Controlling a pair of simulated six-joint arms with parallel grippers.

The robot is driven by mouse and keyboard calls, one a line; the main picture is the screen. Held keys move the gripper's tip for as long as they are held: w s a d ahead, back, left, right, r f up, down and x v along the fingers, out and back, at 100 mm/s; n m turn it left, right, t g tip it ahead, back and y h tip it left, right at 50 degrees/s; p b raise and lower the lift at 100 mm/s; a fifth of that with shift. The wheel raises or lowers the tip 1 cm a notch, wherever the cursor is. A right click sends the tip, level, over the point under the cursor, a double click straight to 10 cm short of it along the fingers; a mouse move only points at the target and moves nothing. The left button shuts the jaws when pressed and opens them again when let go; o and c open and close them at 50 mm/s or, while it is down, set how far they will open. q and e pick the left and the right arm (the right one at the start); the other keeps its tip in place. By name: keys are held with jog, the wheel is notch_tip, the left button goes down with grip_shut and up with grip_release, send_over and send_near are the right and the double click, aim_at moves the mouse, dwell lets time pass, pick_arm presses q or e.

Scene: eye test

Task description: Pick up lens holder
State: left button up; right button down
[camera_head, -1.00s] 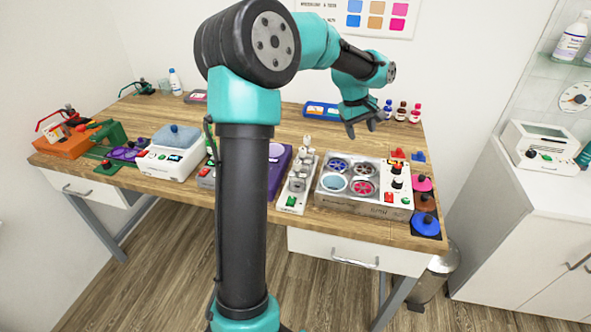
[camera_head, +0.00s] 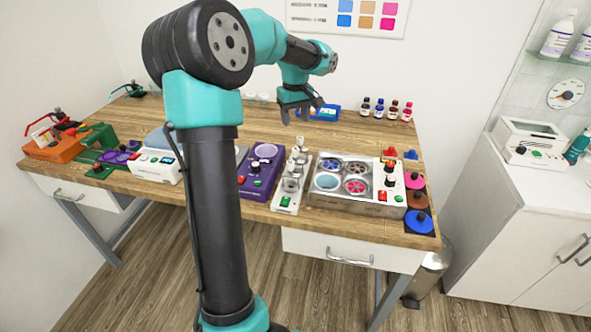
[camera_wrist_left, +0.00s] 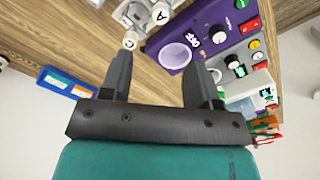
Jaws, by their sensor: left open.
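My left gripper (camera_head: 302,112) hangs open and empty above the back middle of the wooden table. Its two fingers (camera_wrist_left: 158,68) stand apart in the left wrist view, with nothing between them. I cannot tell for certain which thing is the lens holder. Candidates are the pink (camera_head: 414,180), brown (camera_head: 416,200) and blue (camera_head: 418,223) knobbed discs at the right edge of the table. Small red (camera_head: 389,152) and blue (camera_head: 410,154) pieces lie behind them. All of these are apart from the gripper. My right gripper is not in view.
A purple device (camera_head: 254,184), a narrow white unit with knobs (camera_head: 286,203) and a box with several round wells (camera_head: 345,200) line the front. Small bottles (camera_head: 392,110) and a blue tray (camera_head: 327,112) stand at the back. Bare wood (camera_head: 345,135) lies between.

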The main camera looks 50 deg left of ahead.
aim_at(296, 149)
pick_arm(q)
notch_tip(296, 149, down, 9)
jog(key=shift+r, duration=0.1)
dwell(0.4)
jog(key=shift+d+f, duration=0.15)
jog(key=shift+f, duration=2.5)
grip_shut()
